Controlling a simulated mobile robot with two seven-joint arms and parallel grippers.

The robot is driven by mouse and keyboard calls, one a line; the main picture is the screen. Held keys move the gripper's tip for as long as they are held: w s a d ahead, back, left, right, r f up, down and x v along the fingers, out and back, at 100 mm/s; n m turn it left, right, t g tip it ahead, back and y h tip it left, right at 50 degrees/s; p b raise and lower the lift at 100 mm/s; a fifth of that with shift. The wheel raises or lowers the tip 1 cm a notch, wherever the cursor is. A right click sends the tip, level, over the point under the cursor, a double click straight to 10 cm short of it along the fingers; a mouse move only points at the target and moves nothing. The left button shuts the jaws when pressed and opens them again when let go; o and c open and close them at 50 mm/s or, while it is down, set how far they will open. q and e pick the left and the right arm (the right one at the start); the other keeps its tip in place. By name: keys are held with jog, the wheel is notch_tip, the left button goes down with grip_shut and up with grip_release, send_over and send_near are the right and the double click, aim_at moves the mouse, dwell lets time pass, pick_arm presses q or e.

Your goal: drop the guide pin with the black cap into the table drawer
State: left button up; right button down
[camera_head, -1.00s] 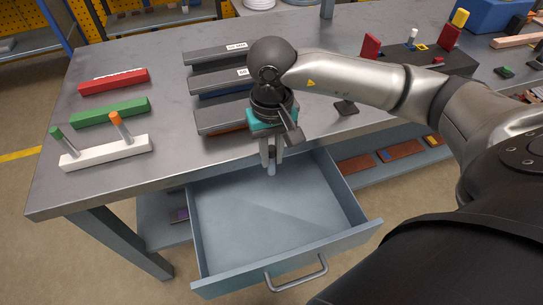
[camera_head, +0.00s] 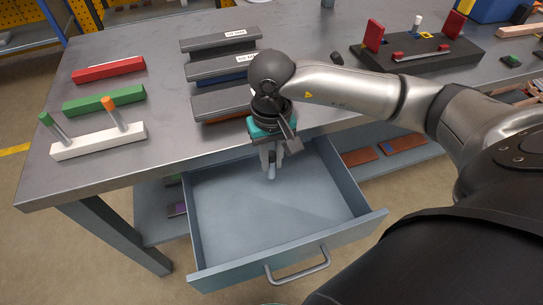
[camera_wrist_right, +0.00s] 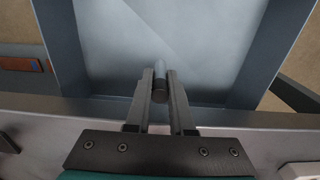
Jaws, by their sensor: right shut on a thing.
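My right gripper (camera_head: 271,163) is shut on the guide pin (camera_head: 272,173), which hangs upright below the fingertips, above the back part of the drawer. In the right wrist view, the gripper (camera_wrist_right: 160,85) has the pin (camera_wrist_right: 160,69) between its fingers, with the dark cap (camera_wrist_right: 159,93) toward the camera. The blue-grey table drawer (camera_head: 250,269) is pulled open, and its visible floor is bare. The drawer's floor also shows in the right wrist view (camera_wrist_right: 205,45), beyond the pin. My left gripper is not in view.
The table's front edge (camera_head: 130,180) runs behind the drawer. Red (camera_head: 110,70), green (camera_head: 100,101) and white (camera_head: 85,145) blocks stand at the left. A dark fixture (camera_head: 450,55) stands at the back right.

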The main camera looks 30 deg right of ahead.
jog(key=c, duration=0.7)
grip_release()
jog(key=shift+r, duration=0.45)
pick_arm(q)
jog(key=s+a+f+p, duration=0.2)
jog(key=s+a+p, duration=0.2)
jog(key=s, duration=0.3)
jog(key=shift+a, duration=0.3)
pick_arm(e)
notch_tip(320, 180, up, 14)
jog(key=shift+r, duration=0.2)
